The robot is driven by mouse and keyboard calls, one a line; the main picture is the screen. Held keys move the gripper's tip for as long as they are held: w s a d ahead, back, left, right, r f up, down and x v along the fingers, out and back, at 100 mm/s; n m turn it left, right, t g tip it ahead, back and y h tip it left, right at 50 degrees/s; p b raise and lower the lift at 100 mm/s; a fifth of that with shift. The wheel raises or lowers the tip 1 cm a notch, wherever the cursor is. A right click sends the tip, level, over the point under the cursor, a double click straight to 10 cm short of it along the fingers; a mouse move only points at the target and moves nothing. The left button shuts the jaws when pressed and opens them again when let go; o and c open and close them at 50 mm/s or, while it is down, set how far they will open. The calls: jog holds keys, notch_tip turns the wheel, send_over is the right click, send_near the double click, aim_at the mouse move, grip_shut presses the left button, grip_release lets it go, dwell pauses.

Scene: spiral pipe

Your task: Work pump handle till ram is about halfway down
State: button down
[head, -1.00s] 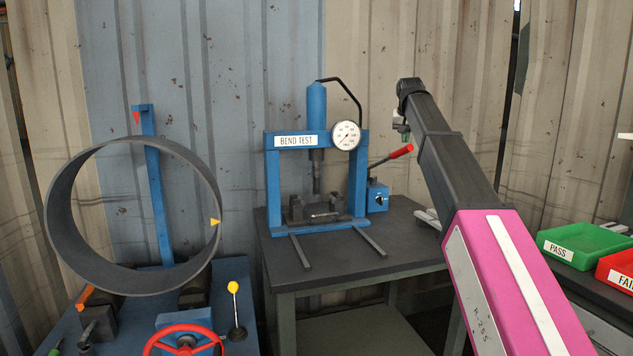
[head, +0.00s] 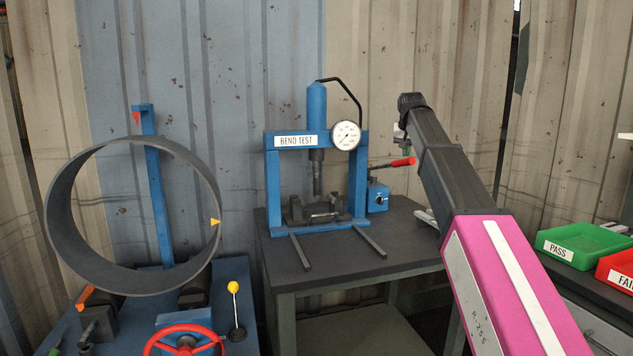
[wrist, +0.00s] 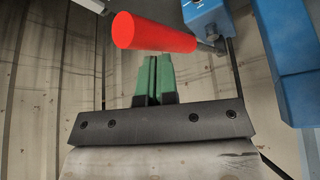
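The blue bend-test press (head: 273,180) stands on the dark table. Its ram (head: 317,180) hangs from the top beam, its tip near the dark blocks (head: 315,210) on the press bed; I cannot tell whether they touch. The pump handle with a red grip (head: 403,162) sticks out to the right of the blue pump (head: 377,195), nearly level. My gripper (head: 399,140) is just above the red grip in the head view. In the wrist view, its green fingers (wrist: 153,58) are together, tips at the red grip (wrist: 155,33); the grip is not between them.
A round gauge (head: 345,135) sits on the press's top beam; its reading is too small to tell. A green PASS bin (head: 585,243) and a red FAIL bin (head: 617,270) stand at the right. A large pipe ring (head: 60,235) is at the left.

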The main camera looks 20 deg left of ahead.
jog(key=shift+w+a+r, duration=0.1)
jog(key=shift+w+r, duration=0.05)
jog(key=shift+r, duration=0.7)
jog(key=shift+w+a+r, duration=0.15)
jog(key=shift+r, duration=0.75)
jog(key=shift+w+a+r, duration=0.1)
jog(key=shift+w+r, duration=0.05)
jog(key=shift+r, duration=0.7)
jog(key=shift+d, duration=0.1)
